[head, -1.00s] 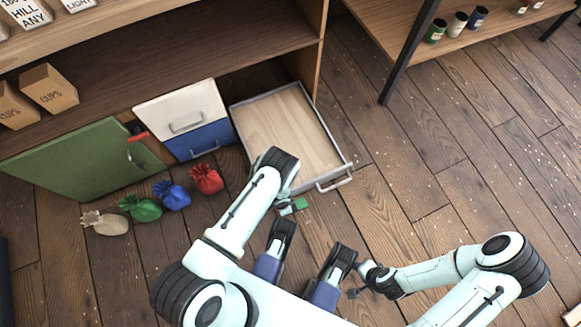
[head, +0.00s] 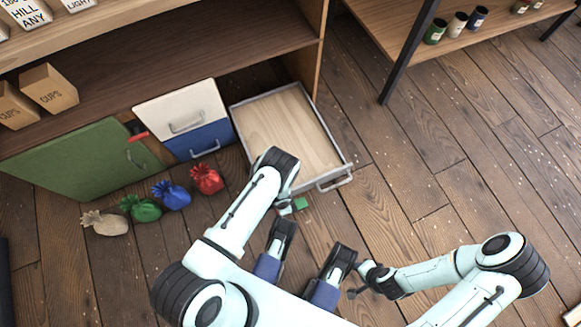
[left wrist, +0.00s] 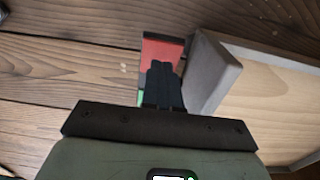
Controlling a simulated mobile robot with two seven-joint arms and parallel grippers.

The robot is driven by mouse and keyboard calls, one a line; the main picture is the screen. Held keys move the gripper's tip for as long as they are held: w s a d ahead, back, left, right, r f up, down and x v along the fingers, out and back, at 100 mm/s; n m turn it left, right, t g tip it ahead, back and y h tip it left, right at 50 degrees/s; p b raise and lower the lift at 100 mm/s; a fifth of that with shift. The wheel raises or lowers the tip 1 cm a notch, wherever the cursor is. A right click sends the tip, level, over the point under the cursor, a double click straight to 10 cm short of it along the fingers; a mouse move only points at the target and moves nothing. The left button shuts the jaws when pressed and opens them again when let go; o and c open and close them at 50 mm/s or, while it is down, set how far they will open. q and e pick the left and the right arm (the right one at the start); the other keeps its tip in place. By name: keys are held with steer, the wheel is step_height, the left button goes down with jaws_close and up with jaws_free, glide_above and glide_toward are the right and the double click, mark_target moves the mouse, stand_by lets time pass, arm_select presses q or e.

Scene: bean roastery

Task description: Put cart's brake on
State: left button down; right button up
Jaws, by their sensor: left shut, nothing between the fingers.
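The low cart (head: 291,135), a shallow wooden tray with a grey rim and a handle (head: 334,181), stands on the floor in front of the shelf unit. A small green part (head: 303,204) shows near its front corner in the head view. In the left wrist view a red pad (left wrist: 162,52) with a green part (left wrist: 140,99) below it lies beside the cart's grey corner (left wrist: 215,70). I take this for the brake. My left gripper (head: 288,208) is shut and empty; its fingertips (left wrist: 162,68) overlap the red pad, contact unclear. My right gripper (head: 354,293) is away from the cart, its jaws too small to read.
A green door (head: 80,160) and white and blue drawer fronts (head: 180,108) are left of the cart. Several tied bags, including a red one (head: 206,179), lie on the floor. A dark-legged rack (head: 408,55) stands at the upper right. Floor right of the cart is clear.

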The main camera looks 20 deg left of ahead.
arm_select(q)
steer(key=shift+f+b, duration=1.1)
steer(key=shift+f, duration=0.15)
stand_by(0.6)
steer(key=shift+r+p, duration=2.7)
steer(key=shift+r, duration=0.85)
